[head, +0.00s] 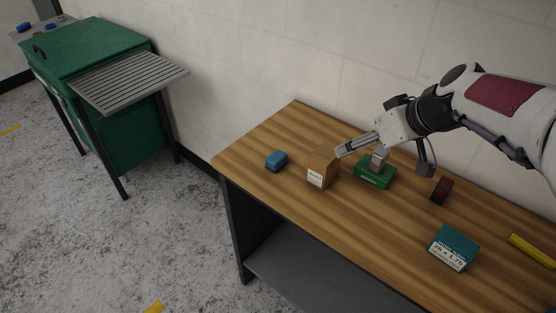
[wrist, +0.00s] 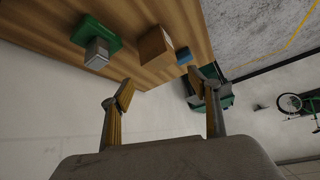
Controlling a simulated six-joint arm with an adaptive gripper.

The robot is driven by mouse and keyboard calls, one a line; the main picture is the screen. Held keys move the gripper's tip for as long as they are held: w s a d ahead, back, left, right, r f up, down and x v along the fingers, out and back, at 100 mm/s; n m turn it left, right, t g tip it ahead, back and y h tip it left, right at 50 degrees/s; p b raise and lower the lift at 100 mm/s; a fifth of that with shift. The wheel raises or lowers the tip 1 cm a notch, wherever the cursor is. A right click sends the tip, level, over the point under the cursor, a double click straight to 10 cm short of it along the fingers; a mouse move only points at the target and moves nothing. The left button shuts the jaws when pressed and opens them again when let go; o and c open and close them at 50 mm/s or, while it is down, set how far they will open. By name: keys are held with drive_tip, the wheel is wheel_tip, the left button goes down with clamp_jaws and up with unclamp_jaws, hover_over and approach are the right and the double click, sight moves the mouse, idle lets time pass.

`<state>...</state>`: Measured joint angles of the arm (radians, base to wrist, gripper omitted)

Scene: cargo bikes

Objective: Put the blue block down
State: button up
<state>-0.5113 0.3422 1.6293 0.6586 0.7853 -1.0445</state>
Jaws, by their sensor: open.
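The blue block (head: 276,161) rests on the wooden table near its left end, with nothing holding it. In the wrist view the blue block (wrist: 184,56) shows beyond the cardboard box. My gripper (head: 341,149) is open and empty, at the upper edge of the cardboard box in the head view, to the right of the block. In the wrist view my gripper (wrist: 165,90) has its two fingers spread wide apart with nothing between them. I cannot tell whether a finger touches the box.
The wooden table (head: 292,122) also bears a cardboard box (head: 321,172), a green base with a grey block (head: 374,175), a dark red-marked item (head: 441,189), a teal box (head: 454,246) and a yellow bar (head: 533,251). A green cabinet (head: 119,130) stands left.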

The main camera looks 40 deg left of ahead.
sight(273, 154)
drive_tip(key=a+f, duration=0.1)
drive_tip(key=a, duration=0.2)
drive_tip(key=a+f+n, duration=0.1)
drive_tip(key=a+f, duration=0.1)
drive_tip(key=a, duration=0.1)
drive_tip(key=a+f+n, duration=0.1)
drive_tip(key=a, duration=0.2)
drive_tip(key=shift+w+f+g+y, duration=0.25)
drive_tip(key=shift+w+g+y, duration=0.05)
drive_tip(key=shift+g+y, duration=0.1)
drive_tip(key=a+f+n, duration=0.1)
drive_tip(key=a+f, duration=0.1)
drive_tip(key=a, duration=0.1)
drive_tip(key=s+a+f, duration=0.1)
drive_tip(key=a+f, duration=0.1)
drive_tip(key=a, duration=0.2)
drive_tip(key=a+f+n+g, duration=0.1)
drive_tip(key=a+f, duration=0.1)
drive_tip(key=a, duration=0.1)
drive_tip(key=shift+s+a+f+n+y, duration=0.2)
drive_tip(key=shift+a+f+n+y, duration=0.1)
drive_tip(key=shift+y, duration=0.1)
drive_tip(key=shift+x, duration=1.25)
drive_tip(key=shift+f, duration=0.1)
drive_tip(key=shift+a+f, duration=0.35)
drive_tip(key=shift+f, duration=0.25)
drive_tip(key=shift+a+f, duration=0.3)
drive_tip(key=shift+f, duration=0.3)
drive_tip(key=shift+x, duration=1.25)
